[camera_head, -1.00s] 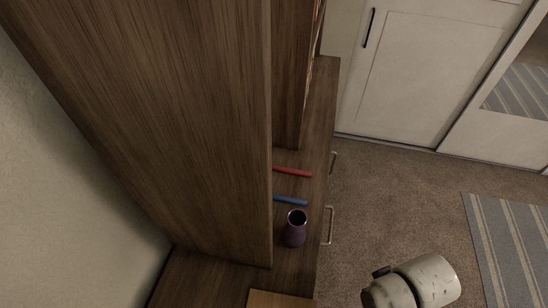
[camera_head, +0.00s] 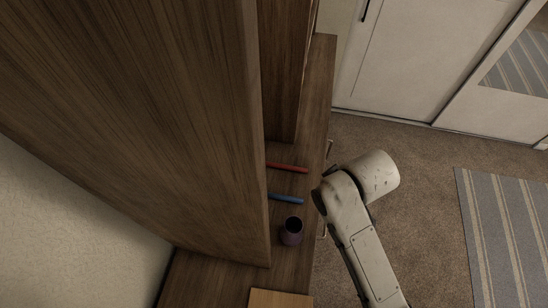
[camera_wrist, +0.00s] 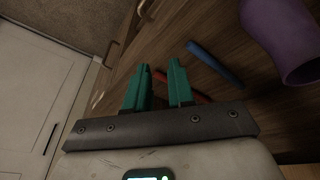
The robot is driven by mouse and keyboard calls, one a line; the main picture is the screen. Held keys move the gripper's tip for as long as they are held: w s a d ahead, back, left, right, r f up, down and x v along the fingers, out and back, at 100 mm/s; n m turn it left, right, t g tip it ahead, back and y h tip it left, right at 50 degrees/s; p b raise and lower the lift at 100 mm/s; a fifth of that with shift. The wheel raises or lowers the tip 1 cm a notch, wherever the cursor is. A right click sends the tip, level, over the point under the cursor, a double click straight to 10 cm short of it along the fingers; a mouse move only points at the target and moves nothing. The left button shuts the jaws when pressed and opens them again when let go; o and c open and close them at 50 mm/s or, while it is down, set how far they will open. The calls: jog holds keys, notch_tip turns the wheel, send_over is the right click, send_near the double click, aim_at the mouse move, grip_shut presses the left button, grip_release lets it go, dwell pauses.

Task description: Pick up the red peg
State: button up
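The red peg (camera_head: 288,167) lies on the wooden desk surface, its left end close to the tall wooden panel. In the wrist view the red peg (camera_wrist: 201,98) shows partly, behind and beside my fingers, which hide some of it. My gripper (camera_wrist: 159,66) has two teal fingers standing apart with nothing held between them. It is short of the peg, and I cannot tell the exact distance. In the head view my arm is to the right of the pegs, over the desk's edge, and the fingers are not visible.
A blue peg (camera_head: 287,198) lies near the red one, with a purple vase (camera_head: 291,232) beyond it. The tall wooden panel (camera_head: 215,120) bounds the desk on the left. Drawer handles stick out at the desk's right edge. Carpet floor (camera_head: 425,200) is to the right.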

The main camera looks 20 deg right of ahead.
jog(key=w+a+r+n, duration=0.2)
jog(key=w+a+n, duration=0.15)
jog(key=w, duration=0.55)
jog(key=n+g, duration=0.2)
jog(key=n, duration=0.3)
send_near(275, 165)
jog(key=shift+h, duration=0.4)
jog(key=f, duration=0.2)
jog(key=w+f+p, duration=0.1)
jog(key=f, duration=0.5)
jog(key=shift+w+f, duration=0.1)
jog(key=shift+w, duration=0.05)
grip_shut()
